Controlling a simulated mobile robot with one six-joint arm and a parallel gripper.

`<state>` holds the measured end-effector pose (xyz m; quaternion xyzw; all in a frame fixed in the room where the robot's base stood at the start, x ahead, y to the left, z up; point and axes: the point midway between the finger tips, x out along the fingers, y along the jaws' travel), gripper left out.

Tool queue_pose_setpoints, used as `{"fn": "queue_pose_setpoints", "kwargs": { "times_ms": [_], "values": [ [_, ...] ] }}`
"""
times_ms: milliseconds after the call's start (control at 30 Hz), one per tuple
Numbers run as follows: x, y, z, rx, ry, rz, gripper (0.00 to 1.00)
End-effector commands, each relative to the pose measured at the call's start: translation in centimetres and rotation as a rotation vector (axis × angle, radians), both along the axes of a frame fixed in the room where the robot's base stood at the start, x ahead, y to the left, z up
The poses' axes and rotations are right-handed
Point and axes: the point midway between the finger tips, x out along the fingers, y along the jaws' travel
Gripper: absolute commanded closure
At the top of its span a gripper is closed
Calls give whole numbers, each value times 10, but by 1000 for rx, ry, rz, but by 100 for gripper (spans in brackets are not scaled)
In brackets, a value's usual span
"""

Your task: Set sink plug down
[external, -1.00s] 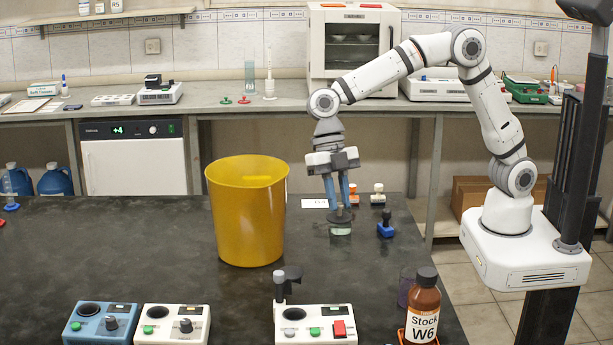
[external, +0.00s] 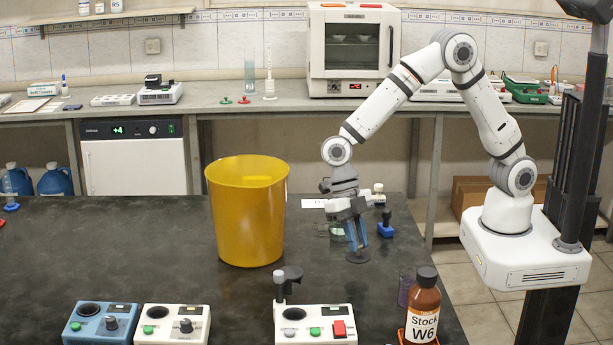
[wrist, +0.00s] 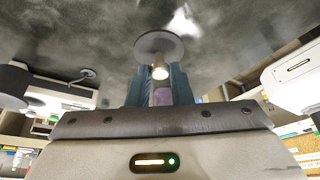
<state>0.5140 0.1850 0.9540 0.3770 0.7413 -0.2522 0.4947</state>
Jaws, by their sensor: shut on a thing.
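The sink plug is a flat grey disc with a small knob. In the external view the sink plug (external: 358,258) is at or just above the dark bench top, right of the yellow bin. My gripper (external: 357,243) points down with its blue fingers shut on the plug. In the wrist view the plug's disc (wrist: 158,42) shows beyond the fingertips, and its pale knob is between the fingers of my gripper (wrist: 159,75). I cannot tell for sure whether the disc touches the bench.
A clear glass vessel (external: 337,232) stands just behind and left of my gripper. A blue-based stamp-like item (external: 385,229) is close on the right. The yellow bin (external: 246,215) stands left. A brown Stock W6 bottle (external: 422,308) and a white device (external: 315,322) are nearer the front.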

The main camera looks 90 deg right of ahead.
Motion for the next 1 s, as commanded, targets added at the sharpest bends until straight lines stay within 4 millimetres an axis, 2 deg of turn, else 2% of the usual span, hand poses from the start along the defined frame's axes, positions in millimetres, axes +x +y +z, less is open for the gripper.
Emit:
{"fn": "queue_pose_setpoints", "kwargs": {
  "times_ms": [333, 733, 767, 1000],
  "values": [
    [-1, 0, -38, -1, 3, -1, 100],
    [0, 0, -44, 1, -1, 0, 100],
    [0, 0, -42, 0, 0, 0, 79],
    [0, 0, -42, 0, 0, 0, 59]
  ]
}}
